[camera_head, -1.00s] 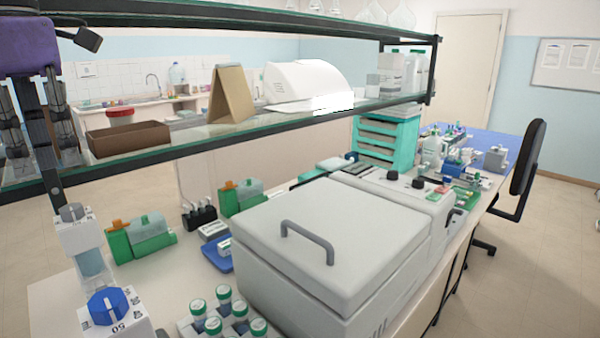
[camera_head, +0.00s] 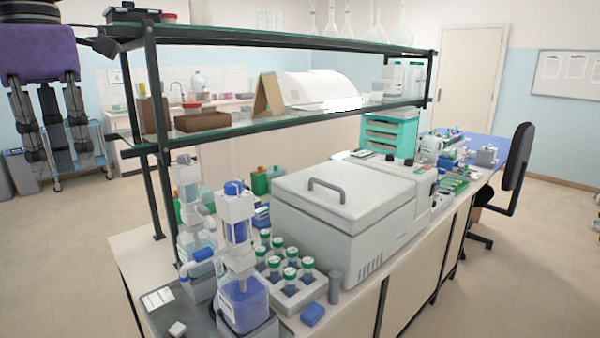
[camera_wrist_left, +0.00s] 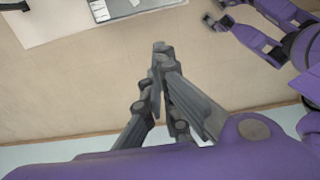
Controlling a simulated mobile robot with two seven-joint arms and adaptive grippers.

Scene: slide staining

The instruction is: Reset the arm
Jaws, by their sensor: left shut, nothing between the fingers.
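My left gripper (camera_head: 60,158) hangs fingers-down at the upper left of the head view, below its purple wrist. It is in the air, left of the bench and its shelf, and touches nothing that I can see. In the left wrist view, the left gripper (camera_wrist_left: 160,50) has its grey fingers together with nothing between them. The tan floor (camera_wrist_left: 80,80) shows beyond them. My right gripper does not show in the head view. Purple links of my own body are at the upper right of the wrist view.
The bench (camera_head: 130,262) carries a large grey lidded machine (camera_head: 330,210), a rack of green-capped bottles (camera_head: 290,272) and dispenser bottles (camera_head: 240,290). A two-level glass shelf (camera_head: 270,118) stands above it on dark posts. A dark chair (camera_head: 518,170) is at the right.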

